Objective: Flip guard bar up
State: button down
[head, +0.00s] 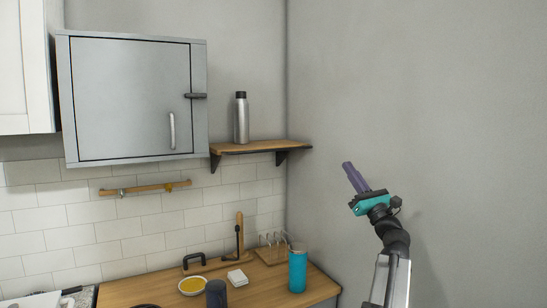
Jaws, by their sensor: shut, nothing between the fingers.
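A short dark bar (196,96), which looks like the guard bar, lies level across the right edge of the door on a grey metal wall cabinet (130,85). The cabinet door is shut, and its upright metal handle (172,131) sits below and left of the bar. My gripper (349,167) is at the right of the view, in front of the bare grey wall. Its purple fingers are together and empty, pointing up and left. It is well to the right of the bar, lower in the picture, and touches nothing.
A wooden shelf (262,147) with a steel bottle (241,118) stands between cabinet and gripper. A wooden hook rail (145,189) hangs below the cabinet. The wooden counter (262,290) holds a teal tumbler (297,270), a yellow-filled bowl (192,286) and a dark cup (216,294).

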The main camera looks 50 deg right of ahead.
aim_at(303, 147)
jog(key=i, duration=0.9)
